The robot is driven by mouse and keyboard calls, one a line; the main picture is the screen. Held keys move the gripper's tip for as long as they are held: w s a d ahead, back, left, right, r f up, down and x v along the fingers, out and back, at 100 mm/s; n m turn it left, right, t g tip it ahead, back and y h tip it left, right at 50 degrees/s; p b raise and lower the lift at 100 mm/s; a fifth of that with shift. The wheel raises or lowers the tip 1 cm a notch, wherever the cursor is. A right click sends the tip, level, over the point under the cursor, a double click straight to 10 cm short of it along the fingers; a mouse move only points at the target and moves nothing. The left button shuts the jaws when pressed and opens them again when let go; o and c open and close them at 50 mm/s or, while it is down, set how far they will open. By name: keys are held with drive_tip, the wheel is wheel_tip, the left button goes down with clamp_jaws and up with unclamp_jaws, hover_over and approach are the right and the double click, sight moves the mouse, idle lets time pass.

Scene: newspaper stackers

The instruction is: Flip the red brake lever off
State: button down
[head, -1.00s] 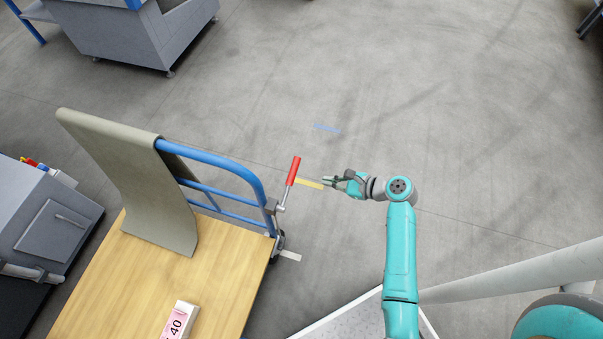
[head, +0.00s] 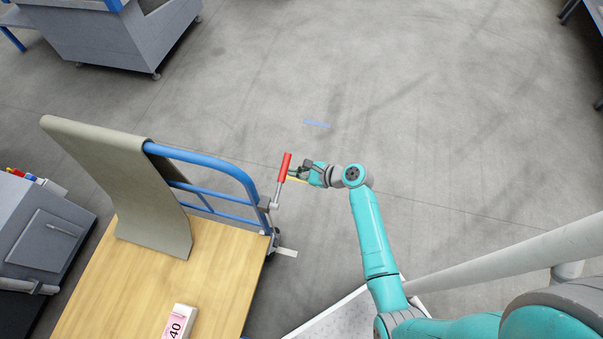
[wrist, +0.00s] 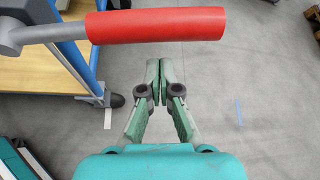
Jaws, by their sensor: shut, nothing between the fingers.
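The red brake lever (head: 284,166) stands up from the right corner of a wooden cart with a blue rail, on a grey metal arm. In the wrist view the red grip (wrist: 155,25) lies across the top of the picture, with its grey arm (wrist: 35,37) at the left. My gripper (head: 292,173) is just right of the lever in the head view. In the wrist view my gripper (wrist: 159,62) is shut and empty, its fingertips pointing toward the red grip and a little short of it in the picture. I cannot tell whether they touch.
The cart's wooden deck (head: 215,260) carries a grey-green draped sheet (head: 150,200) and a box marked 40 (head: 179,322). A blue rail (head: 215,160) runs along its far end. Grey machines stand at the left (head: 45,235) and back (head: 110,35). The floor beyond the lever is clear.

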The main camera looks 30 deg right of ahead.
drive_tip(key=shift+s+a+r, duration=0.1)
drive_tip(key=shift+a+r, duration=0.1)
drive_tip(key=shift+r, duration=0.4)
drive_tip(key=shift+a+r, duration=0.2)
drive_tip(key=shift+r, duration=0.4)
drive_tip(key=shift+r, duration=0.1)
